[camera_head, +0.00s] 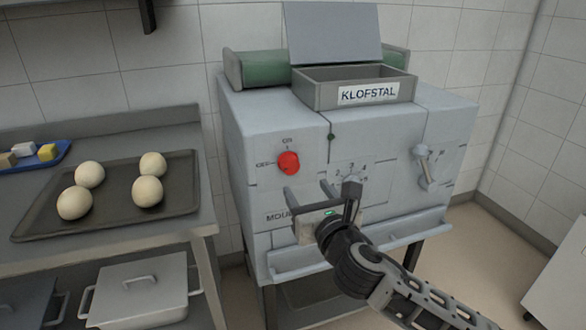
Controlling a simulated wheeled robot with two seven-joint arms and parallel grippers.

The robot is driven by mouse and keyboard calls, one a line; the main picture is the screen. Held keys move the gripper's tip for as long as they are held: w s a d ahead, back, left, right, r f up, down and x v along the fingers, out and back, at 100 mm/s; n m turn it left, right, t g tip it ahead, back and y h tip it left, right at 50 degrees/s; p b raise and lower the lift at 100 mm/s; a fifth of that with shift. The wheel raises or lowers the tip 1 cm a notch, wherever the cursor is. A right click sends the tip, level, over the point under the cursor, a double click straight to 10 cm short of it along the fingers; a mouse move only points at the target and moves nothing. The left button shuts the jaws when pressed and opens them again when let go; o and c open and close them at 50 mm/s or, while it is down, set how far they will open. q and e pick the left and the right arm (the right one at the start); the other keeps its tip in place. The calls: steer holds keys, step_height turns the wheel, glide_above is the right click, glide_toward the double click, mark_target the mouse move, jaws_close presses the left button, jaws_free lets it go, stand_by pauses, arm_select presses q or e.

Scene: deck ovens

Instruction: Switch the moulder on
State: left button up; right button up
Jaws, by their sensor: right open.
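The moulder (240,130) is a pale grey machine marked KLOFSTAL, standing against the tiled wall. Its red switch knob (289,163) is at the left of the front panel, with ON printed above it and OFF to its left. Which mark the knob points to is too small to tell. My right gripper (306,188) is open and empty in front of the panel. In the picture its fingertips are just below the red knob, apart from it. The gripper covers part of the lower panel and its lettering. My left gripper is not in view.
A grey dial (352,187) with numbers is right of the gripper, and a lever (424,167) is farther right. A ledge (300,262) juts out below. At left, a bench holds a dark tray (118,205) with several dough balls; a lidded white container (140,292) is beneath.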

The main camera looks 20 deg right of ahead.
mark_target(292, 168)
steer(key=w, duration=0.9)
steer(key=shift+w+a, duration=0.15)
steer(key=shift+w, duration=0.1)
steer(key=c, duration=1)
